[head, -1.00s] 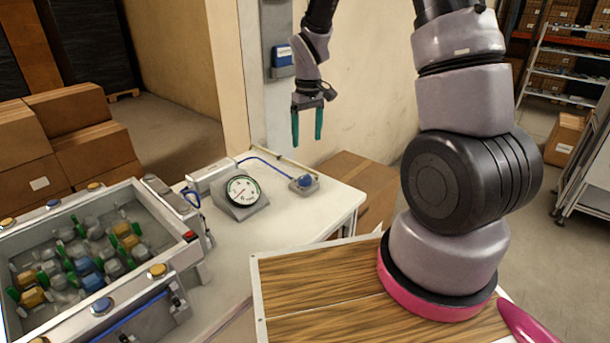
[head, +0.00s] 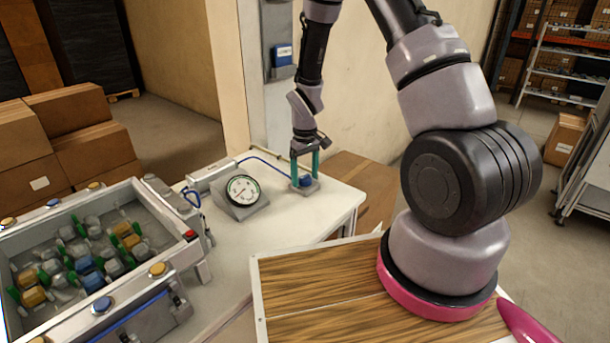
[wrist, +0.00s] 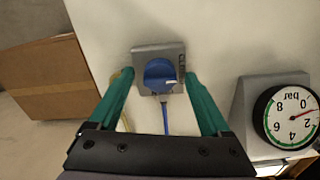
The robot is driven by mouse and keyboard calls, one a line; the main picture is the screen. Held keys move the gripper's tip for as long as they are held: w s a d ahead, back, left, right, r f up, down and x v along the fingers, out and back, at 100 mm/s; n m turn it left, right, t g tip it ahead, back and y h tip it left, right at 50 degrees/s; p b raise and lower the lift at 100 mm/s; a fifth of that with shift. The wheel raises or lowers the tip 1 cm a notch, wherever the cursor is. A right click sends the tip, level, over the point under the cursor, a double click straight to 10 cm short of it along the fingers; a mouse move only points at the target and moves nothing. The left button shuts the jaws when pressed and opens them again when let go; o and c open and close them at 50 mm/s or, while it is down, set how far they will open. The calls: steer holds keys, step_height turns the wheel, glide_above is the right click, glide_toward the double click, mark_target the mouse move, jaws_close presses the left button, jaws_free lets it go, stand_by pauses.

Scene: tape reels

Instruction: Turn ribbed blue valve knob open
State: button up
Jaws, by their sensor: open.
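The blue valve knob (wrist: 159,75) sits on a small grey base plate (wrist: 142,55) on the white table, with a blue hose running from it. In the head view the knob (head: 306,181) is at the table's far right, partly behind my gripper. My gripper (head: 304,172) points down over it, with one green finger on each side. In the wrist view my gripper (wrist: 158,82) is open and the knob lies between the fingertips, with a gap on both sides. I cannot tell whether the tips are level with the knob. A white pointer mark shows on the knob.
A pressure gauge (wrist: 292,117) stands beside the valve; it also shows in the head view (head: 243,190). A crate of coloured parts (head: 187,255) stands at the left of the table. A cardboard box (wrist: 45,72) is beyond the table edge.

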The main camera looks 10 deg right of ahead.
jaws_close()
steer(key=shift+m, duration=0.4)
steer(key=m, duration=0.3)
steer(key=shift+m, duration=0.4)
steer(key=m, duration=0.9)
steer(key=shift+w+m, duration=0.1)
steer(key=shift+m, duration=2.1)
